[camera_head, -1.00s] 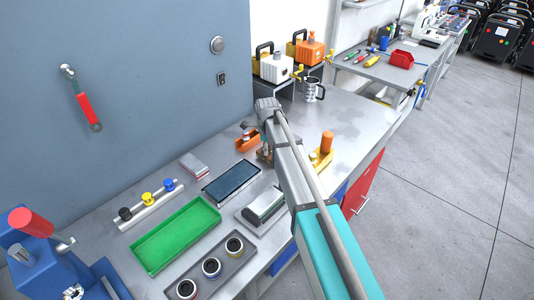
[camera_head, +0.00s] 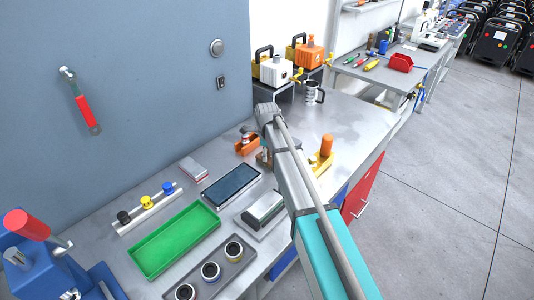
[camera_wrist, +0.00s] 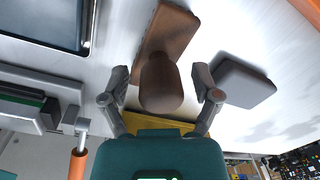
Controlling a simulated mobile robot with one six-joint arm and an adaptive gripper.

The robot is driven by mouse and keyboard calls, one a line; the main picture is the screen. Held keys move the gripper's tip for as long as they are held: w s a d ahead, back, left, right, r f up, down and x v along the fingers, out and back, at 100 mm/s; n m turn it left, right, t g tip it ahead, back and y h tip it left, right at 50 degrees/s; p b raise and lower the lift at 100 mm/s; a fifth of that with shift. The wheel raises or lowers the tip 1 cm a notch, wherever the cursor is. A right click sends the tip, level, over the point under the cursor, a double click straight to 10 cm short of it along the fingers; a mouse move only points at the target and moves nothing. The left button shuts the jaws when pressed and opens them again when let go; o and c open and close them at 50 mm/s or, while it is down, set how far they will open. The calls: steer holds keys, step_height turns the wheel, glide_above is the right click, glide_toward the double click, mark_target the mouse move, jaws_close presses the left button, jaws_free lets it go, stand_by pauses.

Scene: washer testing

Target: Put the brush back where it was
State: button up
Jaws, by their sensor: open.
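A brown wooden piece with a rounded knob (camera_wrist: 161,82) and a flat slab (camera_wrist: 168,28) shows in the wrist view; it looks like the brush, but its bristles are not visible. My gripper (camera_wrist: 160,95) is open, with one finger on each side of the knob. I cannot tell whether the fingers touch it. In the head view a brown part (camera_head: 262,158) shows beside my arm on the grey bench; my arm hides the rest of it and my fingertips.
A dark tablet (camera_head: 231,186) and a grey device (camera_head: 264,208) lie beside my arm. An orange holder (camera_head: 247,144) is behind, and a yellow stand with an orange knob (camera_head: 326,145) is to the right. A metal mug (camera_head: 312,93) stands farther back.

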steer(key=shift+r, duration=0.15)
steer(key=r+p, duration=1.2)
steer(key=shift+s, duration=0.3)
stand_by(0.4)
stand_by(0.9)
steer(key=s+d+n, duration=2)
steer(key=s+d, duration=0.3)
steer(key=s, duration=0.2)
steer(key=shift+s, duration=0.15)
